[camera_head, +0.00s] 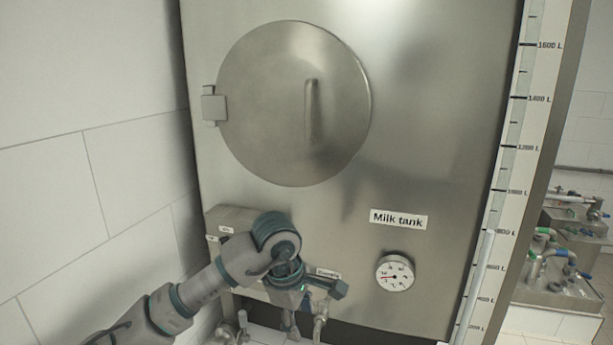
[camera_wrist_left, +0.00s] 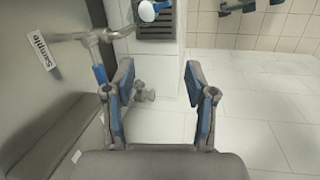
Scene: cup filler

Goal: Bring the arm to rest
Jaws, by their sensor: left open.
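My left arm comes in from the lower left in the head view. My left gripper (camera_head: 308,312) points down in front of the lower front of the milk tank (camera_head: 440,120). A metal pipe fitting (camera_wrist_left: 85,38) beside a label reading "Sample" lies to the left of the fingers. My right gripper is not in view.
The tank carries a round hatch (camera_head: 270,105) and a dial gauge (camera_head: 395,273). A level scale (camera_head: 515,130) runs along its right edge. Pipes with coloured valves (camera_head: 555,255) stand at the far right. A tiled wall (camera_head: 90,150) closes the left.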

